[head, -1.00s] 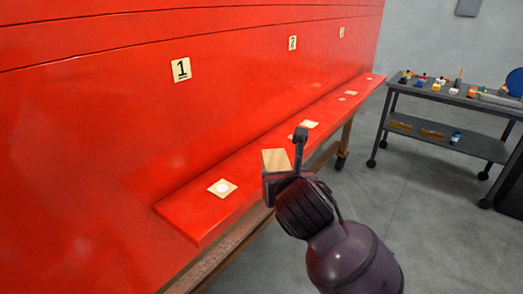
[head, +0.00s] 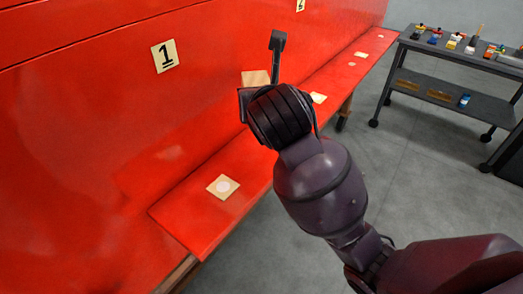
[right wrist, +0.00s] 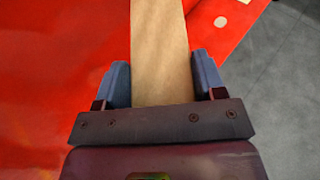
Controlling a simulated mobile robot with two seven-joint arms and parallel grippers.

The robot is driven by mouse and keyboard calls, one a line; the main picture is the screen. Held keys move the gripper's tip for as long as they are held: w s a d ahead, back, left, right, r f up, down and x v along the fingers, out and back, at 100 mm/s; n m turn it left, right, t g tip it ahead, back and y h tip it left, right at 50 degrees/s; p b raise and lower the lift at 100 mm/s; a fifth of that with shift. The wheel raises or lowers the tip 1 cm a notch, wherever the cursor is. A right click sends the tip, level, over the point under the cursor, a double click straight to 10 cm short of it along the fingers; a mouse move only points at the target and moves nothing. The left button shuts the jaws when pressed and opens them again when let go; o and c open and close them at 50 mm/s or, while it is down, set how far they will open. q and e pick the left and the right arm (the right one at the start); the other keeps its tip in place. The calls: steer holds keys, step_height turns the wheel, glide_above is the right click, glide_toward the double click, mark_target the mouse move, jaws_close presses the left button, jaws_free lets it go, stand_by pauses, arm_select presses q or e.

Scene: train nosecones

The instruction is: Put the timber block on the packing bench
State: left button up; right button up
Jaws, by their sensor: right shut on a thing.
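The timber block (head: 256,77) is a pale wooden piece, mostly hidden behind my right gripper (head: 262,72) in the head view. In the right wrist view the block (right wrist: 161,45) runs lengthwise between the two blue-grey fingers of the right gripper (right wrist: 162,80), which is shut on it. The block is over or in front of the red surfaces; I cannot tell its exact height. My left gripper is not in view. Nothing in view is clearly marked as the packing bench.
A red ledge (head: 200,222) with pale square markers runs along the red wall, which bears a card numbered 1 (head: 165,56). A dark wheeled trolley (head: 450,54) with several small items on top stands at the back right. Grey floor (head: 400,165) lies clear between.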

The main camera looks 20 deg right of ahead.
steer(key=f, duration=1.8)
steer(key=shift+s+f, duration=0.15)
steer(key=shift+s, duration=0.05)
steer(key=shift+f, duration=0.1)
steer(key=o, duration=1)
steer(key=shift+o, duration=0.2)
steer(key=v, duration=1.2)
